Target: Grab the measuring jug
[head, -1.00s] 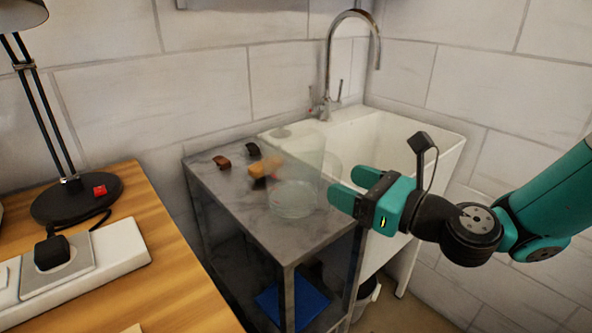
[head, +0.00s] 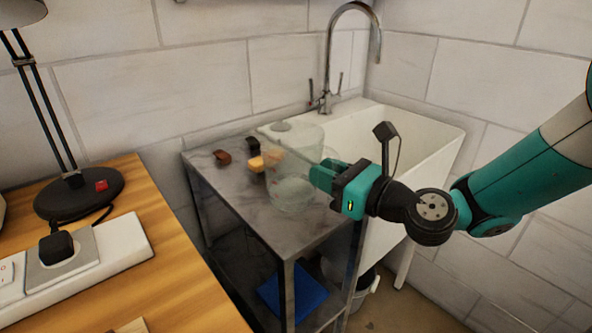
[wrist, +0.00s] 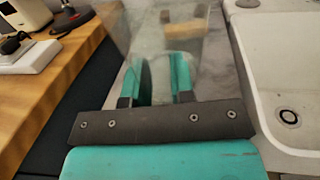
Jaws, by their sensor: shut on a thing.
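The measuring jug (head: 292,188) is clear and see-through. It stands upright at the front right of the grey stone-topped bench (head: 220,185). My gripper (head: 318,176) reaches in from the right, level with the jug's side, and is shut on it. In the wrist view the two teal fingers (wrist: 163,80) are a little apart, with the jug's clear wall (wrist: 165,32) just ahead of and between them. Exactly which part of the jug sits between the fingers is hard to see through the clear material.
Small brown, dark and orange-yellow items (head: 223,157) lie on the bench behind and left of the jug. A white sink (head: 420,145) with a tall tap (head: 328,60) adjoins at right. A wooden table (head: 185,270) with a lamp (head: 75,195) and power strip (head: 120,250) is at left.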

